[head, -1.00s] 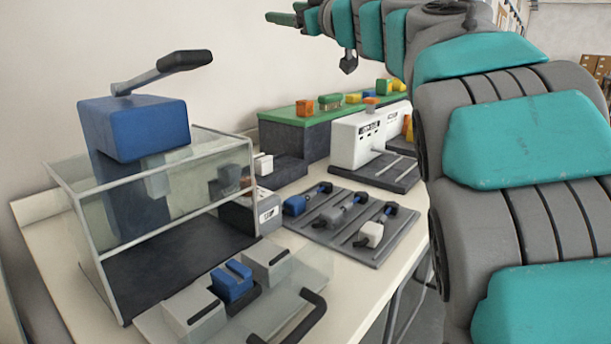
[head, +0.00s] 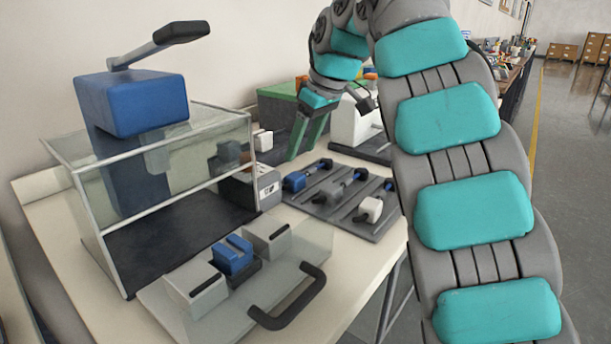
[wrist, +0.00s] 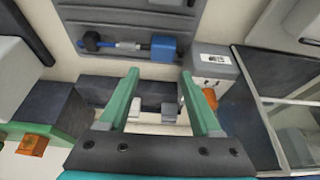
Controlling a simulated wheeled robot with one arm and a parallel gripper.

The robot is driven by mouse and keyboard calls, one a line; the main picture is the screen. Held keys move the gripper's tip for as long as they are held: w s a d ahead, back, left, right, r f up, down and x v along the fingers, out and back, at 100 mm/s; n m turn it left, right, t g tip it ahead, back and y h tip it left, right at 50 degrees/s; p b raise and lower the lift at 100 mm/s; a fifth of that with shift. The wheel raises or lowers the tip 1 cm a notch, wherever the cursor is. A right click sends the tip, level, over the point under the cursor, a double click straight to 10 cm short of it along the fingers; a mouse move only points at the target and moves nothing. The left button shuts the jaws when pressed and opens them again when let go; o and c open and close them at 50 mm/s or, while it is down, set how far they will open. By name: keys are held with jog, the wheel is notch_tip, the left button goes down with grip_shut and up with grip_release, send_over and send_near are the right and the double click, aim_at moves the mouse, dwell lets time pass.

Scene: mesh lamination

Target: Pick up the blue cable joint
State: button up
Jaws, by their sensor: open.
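The blue cable joint (head: 295,181) has a blue block at one end, a slim shaft and a dark knob at the other. It lies in the left row of the dark grey rack (head: 351,230). In the wrist view the blue cable joint (wrist: 163,47) lies crosswise, just beyond the fingertips, with its block toward the right finger. My gripper (head: 304,145) hangs behind the rack, fingers pointing down. In the wrist view my gripper (wrist: 159,74) has its green fingers apart with nothing between them.
Grey and white joints (head: 370,209) lie in the rack's other rows. A glass-sided press with a blue head (head: 131,103) stands at left. In front, a fixture holds a slotted blue block (head: 234,255) between grey blocks, beside a black handle (head: 290,300). A white machine (head: 352,125) stands behind the rack.

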aim_at(290, 173)
jog(key=shift+x, duration=3.4)
jog(key=shift+s+a, duration=0.1)
jog(key=shift+a, duration=0.05)
jog(key=shift+c, duration=0.2)
jog(key=shift+r, duration=0.1)
grip_shut()
